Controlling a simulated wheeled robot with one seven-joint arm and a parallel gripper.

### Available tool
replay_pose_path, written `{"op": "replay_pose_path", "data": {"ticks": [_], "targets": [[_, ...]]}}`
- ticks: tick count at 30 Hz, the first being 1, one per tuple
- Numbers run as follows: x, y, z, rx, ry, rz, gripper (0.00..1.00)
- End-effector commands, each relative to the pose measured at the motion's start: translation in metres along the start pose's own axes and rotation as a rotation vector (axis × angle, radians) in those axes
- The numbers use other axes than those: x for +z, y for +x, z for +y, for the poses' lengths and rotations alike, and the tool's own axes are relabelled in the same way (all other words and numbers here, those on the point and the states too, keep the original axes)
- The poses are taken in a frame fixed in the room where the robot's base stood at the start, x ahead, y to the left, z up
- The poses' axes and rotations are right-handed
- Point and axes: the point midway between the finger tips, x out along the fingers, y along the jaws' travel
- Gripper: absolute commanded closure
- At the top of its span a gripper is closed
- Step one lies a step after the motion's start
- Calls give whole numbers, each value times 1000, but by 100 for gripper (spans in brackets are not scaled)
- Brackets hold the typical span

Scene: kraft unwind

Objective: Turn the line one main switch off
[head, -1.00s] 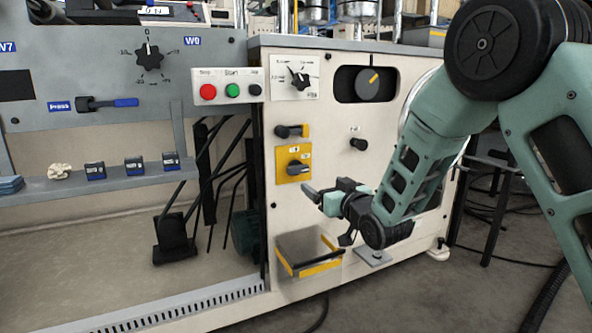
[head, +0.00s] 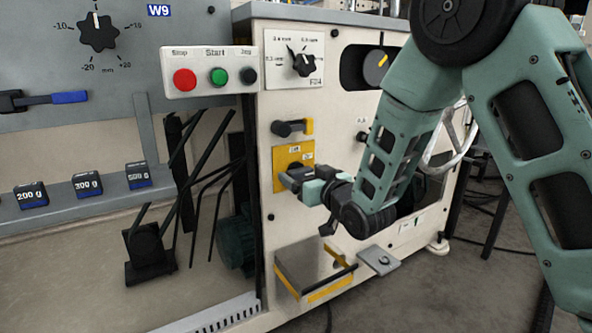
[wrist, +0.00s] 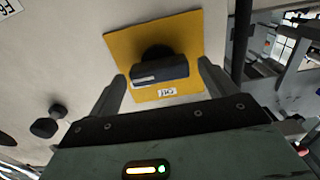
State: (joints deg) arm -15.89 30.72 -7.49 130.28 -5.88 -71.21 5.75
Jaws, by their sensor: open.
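The main switch is a dark rotary handle on a yellow plate (head: 290,156) on the front of the cream cabinet. In the wrist view the handle (wrist: 160,74) lies crosswise on its yellow plate (wrist: 185,35), with a small label below it. My gripper (head: 287,178) is at the lower part of the plate in the head view and covers much of the handle. In the wrist view my gripper (wrist: 162,85) is open, with one finger at each end of the handle. I cannot tell whether the fingers touch it.
A black and yellow lever (head: 293,128) sits just above the plate. A box with Stop, Start and Jog buttons (head: 213,75) is at upper left. A yellow-edged tray (head: 312,268) juts out below my gripper. A black knob (wrist: 47,122) shows in the wrist view.

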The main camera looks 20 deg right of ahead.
Motion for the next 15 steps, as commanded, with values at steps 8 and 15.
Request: {"op": "replay_pose_path", "data": {"ticks": [8, 15], "targets": [[0, -1, 0, 0, 0, 0, 16], [0, -1, 0, 0, 0, 1, 61]]}}
